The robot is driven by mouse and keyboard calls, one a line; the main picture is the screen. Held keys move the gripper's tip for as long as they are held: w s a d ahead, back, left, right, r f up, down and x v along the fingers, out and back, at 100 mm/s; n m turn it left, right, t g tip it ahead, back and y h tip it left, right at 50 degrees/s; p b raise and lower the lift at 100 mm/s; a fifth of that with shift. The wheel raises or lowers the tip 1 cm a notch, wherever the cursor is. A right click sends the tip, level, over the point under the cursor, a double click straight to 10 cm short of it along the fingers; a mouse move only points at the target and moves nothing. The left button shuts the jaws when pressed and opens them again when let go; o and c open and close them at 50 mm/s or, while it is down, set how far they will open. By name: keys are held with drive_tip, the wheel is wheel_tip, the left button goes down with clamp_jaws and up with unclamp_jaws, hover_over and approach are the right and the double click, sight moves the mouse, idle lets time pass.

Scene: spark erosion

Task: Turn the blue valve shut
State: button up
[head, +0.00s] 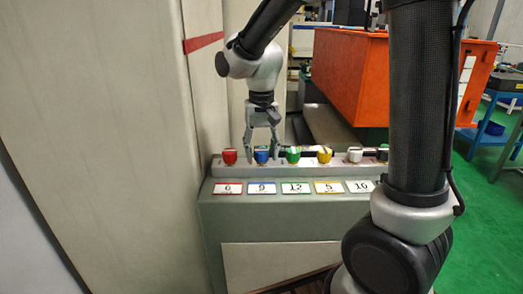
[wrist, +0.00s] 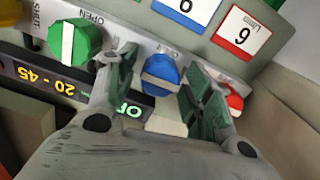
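The blue valve (head: 262,155) is a round knob on the sloped grey console (head: 290,230), second from the left in a row of coloured knobs. My gripper (head: 262,148) reaches down over it from above, fingers spread to either side. In the wrist view the blue valve (wrist: 160,77) shows between the two open fingers of my gripper (wrist: 158,84). There seem to be gaps between knob and fingers; contact is not visible. The lettering beside the blue valve is partly hidden, and I cannot tell its setting.
The red knob (wrist: 233,100) sits close beside one finger and the green knob (wrist: 78,42) beyond the other. Yellow (head: 324,154) and white (head: 354,155) knobs stand further right. A tall beige cabinet (head: 110,120) flanks the console's left; an orange box (head: 360,75) stands behind.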

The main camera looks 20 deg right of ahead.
sight(261, 150)
drive_tip(key=shift+r, duration=0.1)
wheel_tip(261, 150, up, 12)
idle(0.6)
idle(0.4)
